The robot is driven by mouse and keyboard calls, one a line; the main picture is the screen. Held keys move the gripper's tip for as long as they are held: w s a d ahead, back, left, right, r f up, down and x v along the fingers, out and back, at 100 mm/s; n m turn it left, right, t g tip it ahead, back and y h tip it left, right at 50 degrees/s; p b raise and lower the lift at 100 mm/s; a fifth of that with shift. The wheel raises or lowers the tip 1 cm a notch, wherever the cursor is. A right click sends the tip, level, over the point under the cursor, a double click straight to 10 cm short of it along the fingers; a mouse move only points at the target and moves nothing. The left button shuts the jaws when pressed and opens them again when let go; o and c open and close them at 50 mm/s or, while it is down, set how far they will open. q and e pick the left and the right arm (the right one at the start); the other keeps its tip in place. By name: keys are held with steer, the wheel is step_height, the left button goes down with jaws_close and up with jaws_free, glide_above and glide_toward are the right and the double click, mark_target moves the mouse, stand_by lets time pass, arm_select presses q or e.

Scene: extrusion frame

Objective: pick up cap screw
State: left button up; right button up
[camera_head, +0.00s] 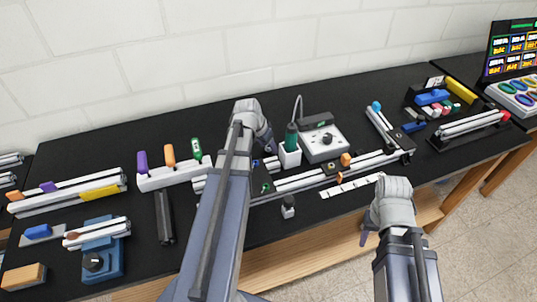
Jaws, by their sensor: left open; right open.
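I cannot make out a cap screw for certain at this size. A small grey-and-black piece (288,206) stands on the black table in front of the aluminium extrusion frame, but I cannot tell what it is. My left arm reaches up over the middle of the table. My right gripper (366,236) is open by the table's front edge, apart from the objects. The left arm hides part of the extrusion frame (300,182).
A white control box (323,143) with a knob stands behind the frame. A holder (174,175) with coloured-handled tools is at left. A blue fixture (97,260) is at front left. Extrusions (470,126) and a bin (433,97) are at right. The front right table strip is fairly clear.

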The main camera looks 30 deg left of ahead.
arm_select(q)
jaws_close()
stand_by(0.5)
